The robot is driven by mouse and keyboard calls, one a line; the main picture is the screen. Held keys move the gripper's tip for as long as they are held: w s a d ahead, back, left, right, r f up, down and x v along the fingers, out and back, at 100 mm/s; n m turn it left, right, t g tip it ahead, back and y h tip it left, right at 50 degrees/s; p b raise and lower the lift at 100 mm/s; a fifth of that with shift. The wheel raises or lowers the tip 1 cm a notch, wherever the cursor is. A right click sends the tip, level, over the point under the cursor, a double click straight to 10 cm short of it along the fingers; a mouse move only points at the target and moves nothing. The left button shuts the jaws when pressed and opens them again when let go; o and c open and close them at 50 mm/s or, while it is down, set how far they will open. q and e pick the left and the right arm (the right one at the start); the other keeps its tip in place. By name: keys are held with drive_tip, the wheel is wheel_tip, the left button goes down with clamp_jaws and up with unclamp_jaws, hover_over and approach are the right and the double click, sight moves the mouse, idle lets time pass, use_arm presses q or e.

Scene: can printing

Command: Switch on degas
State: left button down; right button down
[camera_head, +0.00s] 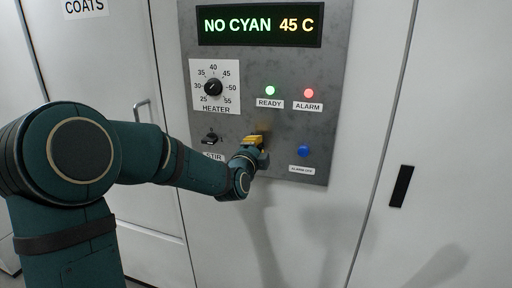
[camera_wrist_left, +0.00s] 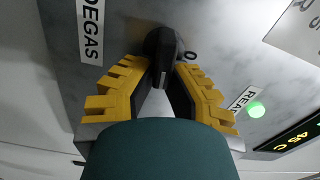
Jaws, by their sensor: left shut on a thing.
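My left gripper (camera_head: 256,143) is at the lower middle of the grey control panel (camera_head: 232,130) in the head view. In the left wrist view its two yellow-padded fingers (camera_wrist_left: 163,75) are closed in around a black rotary knob (camera_wrist_left: 158,42), the degas switch. The DEGAS label (camera_wrist_left: 90,28) stands beside the knob. A "0" mark shows on the other side of it, partly covered. In the head view my gripper hides the knob and its label. My right gripper is not in view.
The panel carries a display (camera_head: 260,25) reading NO CYAN 45 C, a heater dial (camera_head: 213,87), a lit green READY lamp (camera_head: 270,90) and a lit red ALARM lamp (camera_head: 309,93). The STIR switch (camera_head: 211,137) is left of my gripper, a blue button (camera_head: 304,151) right of it.

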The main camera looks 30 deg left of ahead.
use_arm(q)
drive_tip(key=shift+m, duration=0.6)
drive_tip(key=shift+a, duration=0.1)
drive_tip(key=c, duration=1)
unclamp_jaws()
drive_tip(key=shift+f, duration=0.15)
drive_tip(key=v, duration=1.2)
